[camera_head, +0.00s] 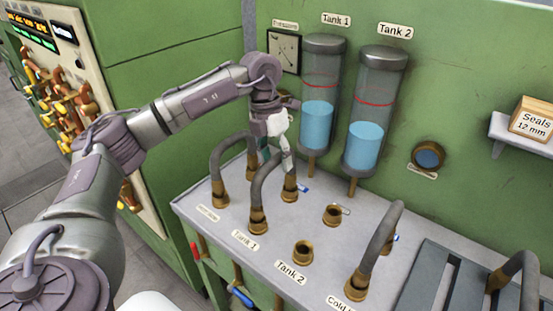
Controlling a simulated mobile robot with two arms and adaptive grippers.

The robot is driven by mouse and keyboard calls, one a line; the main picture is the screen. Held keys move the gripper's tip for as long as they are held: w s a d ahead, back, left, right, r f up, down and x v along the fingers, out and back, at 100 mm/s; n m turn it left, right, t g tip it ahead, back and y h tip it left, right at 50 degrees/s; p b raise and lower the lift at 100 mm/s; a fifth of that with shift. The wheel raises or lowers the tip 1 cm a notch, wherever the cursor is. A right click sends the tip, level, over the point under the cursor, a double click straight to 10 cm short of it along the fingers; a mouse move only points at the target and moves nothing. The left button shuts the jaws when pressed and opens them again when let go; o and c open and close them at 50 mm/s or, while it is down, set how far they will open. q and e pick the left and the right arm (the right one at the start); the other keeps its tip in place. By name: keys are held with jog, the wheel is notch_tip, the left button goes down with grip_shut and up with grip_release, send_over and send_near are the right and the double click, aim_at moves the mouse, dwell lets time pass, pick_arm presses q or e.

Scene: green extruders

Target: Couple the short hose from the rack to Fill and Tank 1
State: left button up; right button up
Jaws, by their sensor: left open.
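A short grey hose (257,190) with brass ends arches over the bench. Its near end sits at the port labelled Tank 1 (246,239), and its other end stands at a port farther back. I cannot read a Fill label at that back port. My left gripper (287,160) is open at the upper part of this hose, close to its back end. Whether the fingers touch the hose is unclear. The slatted grey rack (432,287) is at the lower right, with another hose (522,267) over it. My right gripper is out of view.
A second hose (215,160) arches just left. Another hose (379,236) stands at the Cold port. The Tank 2 port (302,251) and a port behind it (332,214) are bare. Two glass tanks (318,122) (364,145) rise behind. A Seals box (533,119) sits on a shelf.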

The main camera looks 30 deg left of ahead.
pick_arm(q)
notch_tip(320, 180, up, 12)
jog(key=a, duration=0.2)
jog(key=shift+f, duration=0.25)
jog(key=shift+a+f, duration=0.1)
